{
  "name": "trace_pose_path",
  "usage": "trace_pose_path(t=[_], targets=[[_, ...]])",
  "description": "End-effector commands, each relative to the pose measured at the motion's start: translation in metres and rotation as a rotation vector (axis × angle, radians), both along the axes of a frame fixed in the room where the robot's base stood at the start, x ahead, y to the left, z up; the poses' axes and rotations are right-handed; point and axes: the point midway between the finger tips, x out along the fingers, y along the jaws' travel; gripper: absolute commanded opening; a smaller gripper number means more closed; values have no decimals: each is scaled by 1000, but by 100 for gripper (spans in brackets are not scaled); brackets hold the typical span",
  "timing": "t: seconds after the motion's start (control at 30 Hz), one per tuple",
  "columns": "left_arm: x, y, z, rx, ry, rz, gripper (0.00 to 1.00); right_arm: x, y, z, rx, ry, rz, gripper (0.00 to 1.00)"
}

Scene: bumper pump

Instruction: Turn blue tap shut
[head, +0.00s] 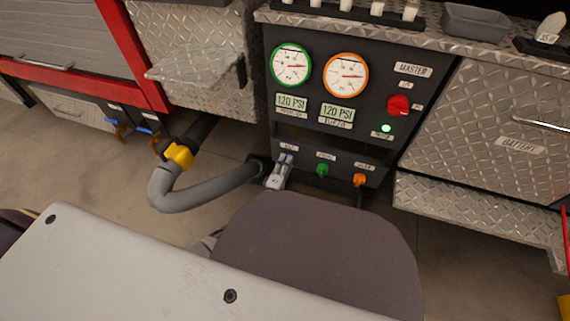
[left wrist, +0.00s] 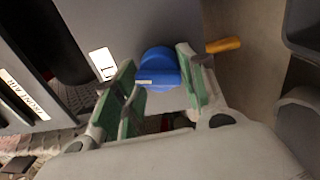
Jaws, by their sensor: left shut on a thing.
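The blue tap (left wrist: 158,72) shows in the left wrist view, with a round blue body and a bar-like handle in front of a grey panel. My left gripper (left wrist: 156,80) has its green-padded fingers on either side of the handle and is shut on it. In the head view my left gripper (head: 279,171) is at the lower left of the dark gauge panel (head: 300,135). It hides the blue tap there, so I cannot read the handle's angle in that view. My right gripper is not in view.
A green tap (head: 322,170) and an orange tap (head: 359,180) sit right of my left gripper. A red master switch (head: 399,105) and a lit green lamp (head: 386,128) are above. A grey hose (head: 190,197) with a yellow coupling (head: 179,156) bends close by on the left.

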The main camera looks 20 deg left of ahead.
Motion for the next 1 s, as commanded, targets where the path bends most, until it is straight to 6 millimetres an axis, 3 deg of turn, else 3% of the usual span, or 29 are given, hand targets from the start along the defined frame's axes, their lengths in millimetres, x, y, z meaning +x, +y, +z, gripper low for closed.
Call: trace_pose_path(t=[0.4, 0.97, 1.0], targets=[[-1, 3, -5, -226, 15, 5, 17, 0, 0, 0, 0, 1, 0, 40], [-1, 3, -5, -269, 18, 4, 17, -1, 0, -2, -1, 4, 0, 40], [-1, 3, -6, -269, 18, 4, 42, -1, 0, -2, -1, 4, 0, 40]])
